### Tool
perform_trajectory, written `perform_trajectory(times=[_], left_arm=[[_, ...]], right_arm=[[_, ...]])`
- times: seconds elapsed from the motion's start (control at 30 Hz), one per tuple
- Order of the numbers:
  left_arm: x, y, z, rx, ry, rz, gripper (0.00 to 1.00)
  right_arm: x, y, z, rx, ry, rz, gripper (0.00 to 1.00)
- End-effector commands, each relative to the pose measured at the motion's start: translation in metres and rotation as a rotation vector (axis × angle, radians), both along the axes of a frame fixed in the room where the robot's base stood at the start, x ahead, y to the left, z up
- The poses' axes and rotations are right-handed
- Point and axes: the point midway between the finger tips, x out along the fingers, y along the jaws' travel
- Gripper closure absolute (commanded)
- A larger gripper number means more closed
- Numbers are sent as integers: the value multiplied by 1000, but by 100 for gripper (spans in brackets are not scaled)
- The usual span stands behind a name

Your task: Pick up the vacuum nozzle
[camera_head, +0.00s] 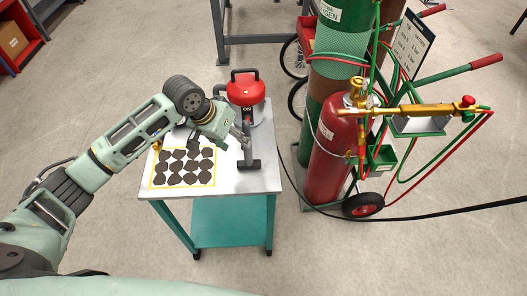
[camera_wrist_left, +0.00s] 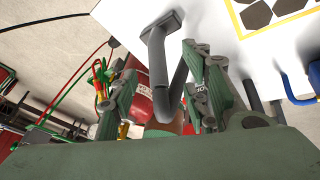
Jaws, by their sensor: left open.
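A small red vacuum (camera_head: 246,88) with a dark handle stands at the back of a white-topped table. Its dark grey nozzle (camera_head: 249,158) with a flat foot is at the table's right side, below the vacuum. My left gripper (camera_head: 241,138) reaches in from the left at the nozzle's upper part. In the left wrist view the nozzle (camera_wrist_left: 157,62) shows as a grey tube with a flat end, lying between the open fingers of my left gripper (camera_wrist_left: 163,58). I cannot tell whether a finger touches it. My right gripper is not in view.
A yellow-bordered mat (camera_head: 153,184) with several dark pieces lies on the table (camera_head: 240,183), left of the nozzle. A cart with a red cylinder (camera_head: 327,160) and green and red hoses stands close on the right. Open floor (camera_head: 400,255) lies at lower right, crossed by a black cable.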

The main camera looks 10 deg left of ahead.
Motion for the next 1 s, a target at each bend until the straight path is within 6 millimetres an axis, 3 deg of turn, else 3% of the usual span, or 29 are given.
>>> perform_trajectory(times=[0.1,0.23,0.53,0.7,1.0], left_arm=[[4,2,2,-1,7,7,57],[8,-2,-10,-2,8,10,57],[21,-20,-39,-4,8,8,57],[27,-25,-58,-2,5,7,57],[28,-26,-63,-1,4,7,57]], right_arm=[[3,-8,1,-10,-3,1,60],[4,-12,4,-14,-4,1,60],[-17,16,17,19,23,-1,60],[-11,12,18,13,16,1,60],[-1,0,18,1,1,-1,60]])
